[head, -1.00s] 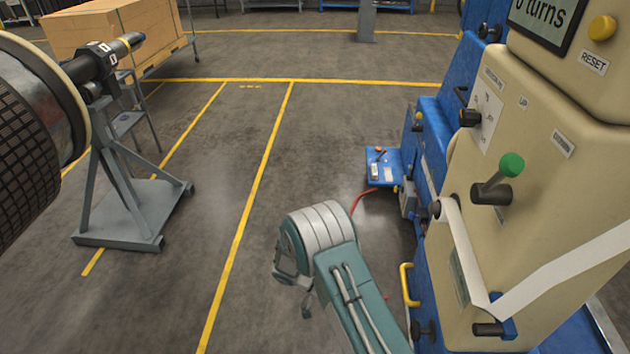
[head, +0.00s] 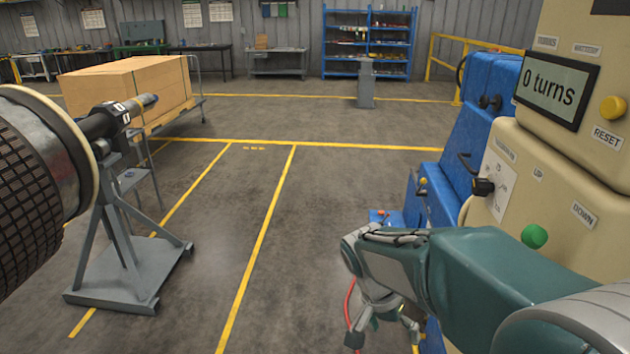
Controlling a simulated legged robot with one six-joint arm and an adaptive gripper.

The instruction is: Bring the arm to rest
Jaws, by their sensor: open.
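My arm (head: 490,275) reaches in from the lower right of the head view, bent and raised in front of the beige and blue machine. My gripper (head: 382,335) hangs at its far end, pointing down over the floor, with its fingers apart and nothing seen between them. The fingertips lie near the picture's lower edge. The arm hides the lower part of the machine's front.
The beige machine panel (head: 590,150) stands close on the right, with a display (head: 556,88) reading 0 turns and a green knob (head: 535,236). A rotor (head: 45,160) on a grey stand (head: 125,260) is at left. Floor between is clear.

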